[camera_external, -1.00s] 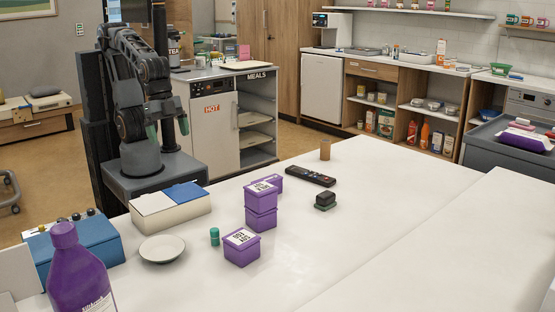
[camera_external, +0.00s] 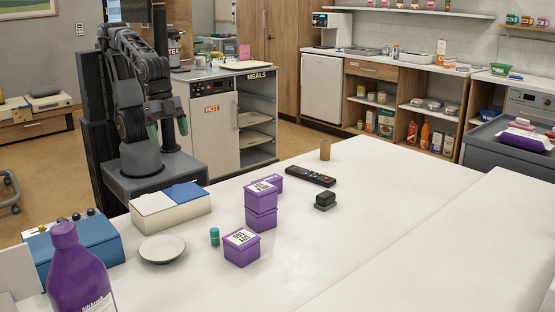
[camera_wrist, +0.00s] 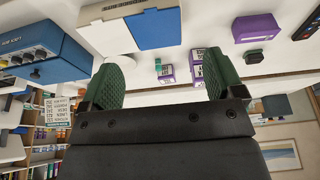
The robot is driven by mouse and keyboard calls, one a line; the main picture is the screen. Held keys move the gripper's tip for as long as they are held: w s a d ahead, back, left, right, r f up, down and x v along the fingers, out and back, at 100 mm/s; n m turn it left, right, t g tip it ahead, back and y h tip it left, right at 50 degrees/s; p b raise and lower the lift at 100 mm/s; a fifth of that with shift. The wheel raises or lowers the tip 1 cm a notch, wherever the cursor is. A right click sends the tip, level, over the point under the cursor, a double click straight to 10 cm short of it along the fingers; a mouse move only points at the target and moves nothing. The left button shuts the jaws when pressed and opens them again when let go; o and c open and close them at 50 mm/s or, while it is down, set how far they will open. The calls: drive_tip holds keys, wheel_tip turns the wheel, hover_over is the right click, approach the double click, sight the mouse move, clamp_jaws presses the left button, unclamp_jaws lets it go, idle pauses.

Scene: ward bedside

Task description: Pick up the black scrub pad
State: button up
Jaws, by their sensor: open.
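A small black block (camera_external: 326,195), apparently the scrub pad, lies on a dark green piece on the white table, right of the purple boxes and near the remote. I cannot tell whether the green is part of it. In the wrist view, a small dark green and black item (camera_wrist: 253,57) right of the purple boxes appears to be the same thing. My gripper (camera_external: 168,130) hangs beside the table at its far left, well away from the pad. Its green fingers (camera_wrist: 164,78) are spread apart with nothing between them.
Stacked purple boxes (camera_external: 261,220) and another purple box (camera_external: 242,249) stand mid-table. A remote (camera_external: 311,176) and brown cylinder (camera_external: 325,150) lie behind the pad. A lidded cream box (camera_external: 172,221), white dish (camera_external: 162,249), teal cylinder (camera_external: 214,237) and purple bottle (camera_external: 80,275) are left. The table's right is clear.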

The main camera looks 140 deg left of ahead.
drive_tip(key=w+a+f+n+t+h+b, duration=0.2)
drive_tip(key=w+f+n+b, duration=0.1)
drive_tip(key=w+n, duration=0.4)
drive_tip(key=w+a+f+n+t+h+b, duration=0.1)
drive_tip(key=w+a+f+n+h+b, duration=0.1)
drive_tip(key=w+n+b, duration=0.45)
drive_tip(key=w+a+f+n+t+y+b, duration=0.1)
drive_tip(key=w+a+f+n+t, duration=0.1)
drive_tip(key=a+n, duration=0.5)
drive_tip(key=w+a+f+n+t+y+b, duration=0.1)
drive_tip(key=w+a+f+n+t+y, duration=0.1)
drive_tip(key=a+n, duration=0.6)
drive_tip(key=w+a+f+n+t+y+b, duration=0.1)
drive_tip(key=w+a+f+n+t, duration=0.1)
drive_tip(key=a+n, duration=0.5)
drive_tip(key=shift+w+a+n+t+y, duration=0.15)
drive_tip(key=shift+w+a+t+y, duration=0.05)
drive_tip(key=shift+a, duration=0.35)
drive_tip(key=shift+w+a+n+t+y, duration=0.1)
drive_tip(key=shift+w+a+t+y, duration=0.1)
drive_tip(key=shift+a, duration=0.35)
approach(325, 193)
drive_tip(key=shift+n, duration=0.4)
drive_tip(key=x, duration=0.4)
drive_tip(key=shift+w+r, duration=0.1)
drive_tip(key=shift+x, duration=3.25)
